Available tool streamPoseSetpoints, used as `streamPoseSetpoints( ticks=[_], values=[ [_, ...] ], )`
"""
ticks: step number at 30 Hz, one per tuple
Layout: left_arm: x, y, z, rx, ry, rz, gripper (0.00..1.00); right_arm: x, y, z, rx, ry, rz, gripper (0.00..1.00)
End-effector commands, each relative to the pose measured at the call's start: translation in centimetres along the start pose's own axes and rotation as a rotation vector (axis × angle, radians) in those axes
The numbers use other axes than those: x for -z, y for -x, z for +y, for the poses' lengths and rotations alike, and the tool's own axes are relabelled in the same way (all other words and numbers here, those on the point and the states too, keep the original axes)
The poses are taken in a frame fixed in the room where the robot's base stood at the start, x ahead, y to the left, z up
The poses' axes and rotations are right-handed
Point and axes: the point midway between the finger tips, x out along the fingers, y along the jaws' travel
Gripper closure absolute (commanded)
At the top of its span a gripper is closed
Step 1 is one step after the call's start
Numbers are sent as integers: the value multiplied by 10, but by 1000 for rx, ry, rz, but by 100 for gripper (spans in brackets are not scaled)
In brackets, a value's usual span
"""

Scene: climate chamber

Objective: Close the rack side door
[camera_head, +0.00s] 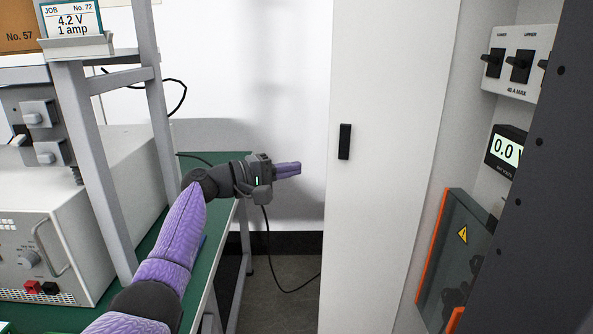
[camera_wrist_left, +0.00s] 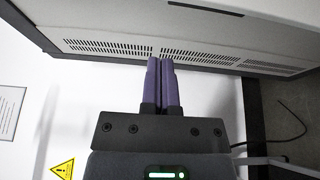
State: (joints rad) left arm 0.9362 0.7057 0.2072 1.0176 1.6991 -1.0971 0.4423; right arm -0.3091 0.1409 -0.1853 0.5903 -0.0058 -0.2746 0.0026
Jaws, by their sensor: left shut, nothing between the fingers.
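The rack side door (camera_head: 385,190) is a tall white panel with a small black handle (camera_head: 344,141) near its left edge. It stands open, and the inside of the rack shows to its right. My left gripper (camera_head: 287,169) is shut and empty, just left of the door's left edge, a little lower than the handle. In the left wrist view, my shut fingers (camera_wrist_left: 161,84) point at a pale panel with rows of vent slots (camera_wrist_left: 215,57), which looks like the door. Whether they touch it I cannot tell. My right gripper is out of view.
The rack holds a switch panel (camera_head: 519,62), a meter reading 0.0 (camera_head: 507,150) and a grey box with orange edges (camera_head: 455,255). A green-topped bench (camera_head: 222,185) with instruments and a grey frame stands left. A black cable (camera_head: 290,288) hangs to the floor.

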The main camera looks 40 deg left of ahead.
Motion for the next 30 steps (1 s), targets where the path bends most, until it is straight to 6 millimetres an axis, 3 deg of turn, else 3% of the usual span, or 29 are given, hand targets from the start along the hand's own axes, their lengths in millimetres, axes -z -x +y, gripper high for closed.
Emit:
streamPoseSetpoints(
  ticks=[3, 12, 19, 30],
  values=[
    [0, -26, -5, 0, 2, -1, 100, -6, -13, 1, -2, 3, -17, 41],
    [0, -77, -6, 1, 2, 0, 100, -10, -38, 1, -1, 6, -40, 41],
    [-16, -62, -1, 4, -5, 1, 100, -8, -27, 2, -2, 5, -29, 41],
    [-31, -50, -1, 1, -1, 2, 100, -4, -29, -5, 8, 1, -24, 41]
  ],
)
